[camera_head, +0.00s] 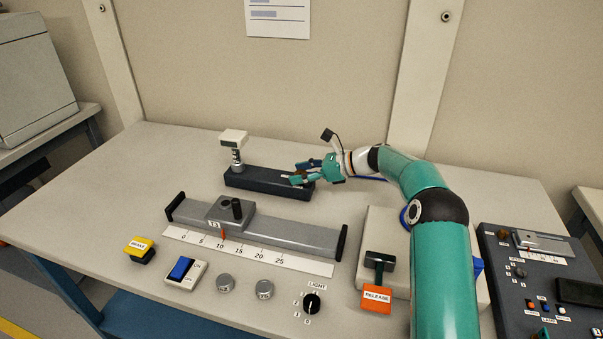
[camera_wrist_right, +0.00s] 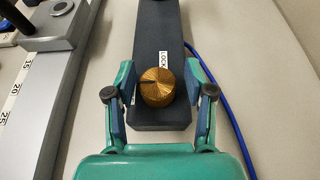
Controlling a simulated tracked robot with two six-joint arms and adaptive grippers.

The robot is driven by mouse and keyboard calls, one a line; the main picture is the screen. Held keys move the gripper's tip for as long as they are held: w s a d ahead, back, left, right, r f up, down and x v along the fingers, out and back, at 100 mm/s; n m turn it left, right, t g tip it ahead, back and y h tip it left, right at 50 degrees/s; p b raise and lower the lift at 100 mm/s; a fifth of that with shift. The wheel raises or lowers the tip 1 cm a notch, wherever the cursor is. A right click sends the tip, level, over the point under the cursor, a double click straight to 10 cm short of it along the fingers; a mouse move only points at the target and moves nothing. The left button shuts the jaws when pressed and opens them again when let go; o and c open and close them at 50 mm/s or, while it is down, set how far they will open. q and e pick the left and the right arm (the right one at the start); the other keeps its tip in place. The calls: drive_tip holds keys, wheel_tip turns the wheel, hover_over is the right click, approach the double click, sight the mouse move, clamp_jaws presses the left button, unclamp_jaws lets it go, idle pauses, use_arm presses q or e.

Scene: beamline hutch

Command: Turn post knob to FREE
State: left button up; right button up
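The brass post knob (camera_wrist_right: 157,88) sits on top of the dark block (camera_wrist_right: 156,30), near its end, in the right wrist view. A white label reading LOCK stands beside the knob; no FREE label can be read. My right gripper (camera_wrist_right: 160,80) is open, with one finger on each side of the knob and a small gap at both sides. In the head view the right gripper (camera_head: 308,174) is at the right end of the dark block (camera_head: 262,184) and mostly hides the knob. My left gripper is not in view.
A post with a white head (camera_head: 234,138) stands on the block's left end. A grey rail with a slider (camera_head: 290,233) lies in front. Buttons, knobs and a RELEASE lever (camera_head: 378,265) line the front. A blue cable (camera_wrist_right: 222,90) runs beside the block.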

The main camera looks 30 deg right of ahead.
idle(0.3)
drive_tip(key=v, duration=1.1)
drive_tip(key=shift+s+d, duration=0.25)
drive_tip(key=shift+s, duration=0.1)
drive_tip(key=shift+r, duration=0.25)
